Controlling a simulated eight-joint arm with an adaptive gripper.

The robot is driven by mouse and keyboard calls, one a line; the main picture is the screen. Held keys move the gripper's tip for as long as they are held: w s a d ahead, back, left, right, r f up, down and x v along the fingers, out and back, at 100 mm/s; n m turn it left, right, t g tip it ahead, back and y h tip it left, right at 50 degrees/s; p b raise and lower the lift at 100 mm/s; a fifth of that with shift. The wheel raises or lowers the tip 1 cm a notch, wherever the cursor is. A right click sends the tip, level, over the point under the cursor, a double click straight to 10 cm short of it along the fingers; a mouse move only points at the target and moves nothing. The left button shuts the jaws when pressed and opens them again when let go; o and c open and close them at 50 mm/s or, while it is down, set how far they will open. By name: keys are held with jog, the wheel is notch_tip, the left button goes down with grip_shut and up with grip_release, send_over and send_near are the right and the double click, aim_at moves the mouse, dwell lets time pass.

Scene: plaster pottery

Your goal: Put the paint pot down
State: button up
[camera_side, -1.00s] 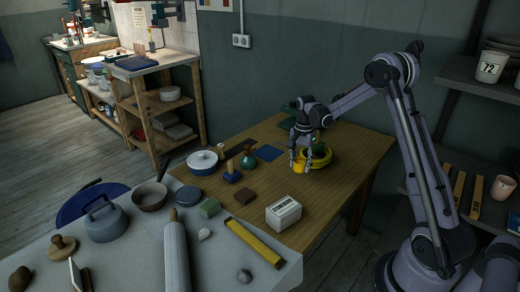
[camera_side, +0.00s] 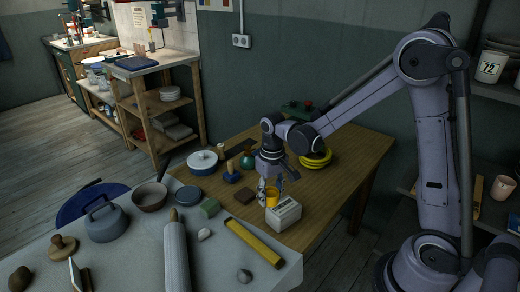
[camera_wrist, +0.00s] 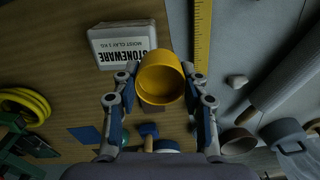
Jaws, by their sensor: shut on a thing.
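The paint pot (camera_side: 272,199) is a small yellow cup. My gripper (camera_side: 271,190) is shut on it from above, with a finger on each side. In the side view it is over the near part of the wooden table, just left of the white clay block. In the wrist view the yellow pot (camera_wrist: 160,80) sits between the two fingertips of my gripper (camera_wrist: 160,88), its open mouth showing. I cannot tell whether its base touches the table.
The white stoneware clay block (camera_side: 284,214) is close beside the pot. A dark brown block (camera_side: 245,195) and a blue-based wooden tool (camera_side: 231,174) lie to the left. A yellow coil (camera_side: 316,160) lies farther back. A yellow ruler (camera_side: 253,243) is on the grey table.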

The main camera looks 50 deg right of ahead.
jog(key=a+n, duration=0.1)
jog(key=s+a, duration=0.1)
jog(key=s+a+n, duration=0.1)
jog(key=shift+a+n, duration=0.3)
jog(key=shift+a, duration=0.1)
jog(key=shift+w, duration=0.1)
jog(key=w+d+f, duration=0.1)
jog(key=w+d, duration=0.2)
jog(key=d, duration=0.9)
jog(key=w+d, duration=0.4)
jog(key=d, duration=0.9)
jog(key=w+a+f, duration=0.3)
jog(key=w, duration=0.1)
jog(key=w+a+f, duration=0.3)
jog(key=a, duration=0.1)
jog(key=shift+w+a+f, duration=0.2)
jog(key=shift+w+f, duration=0.2)
jog(key=shift+f, duration=2)
jog(key=shift+f, duration=0.15)
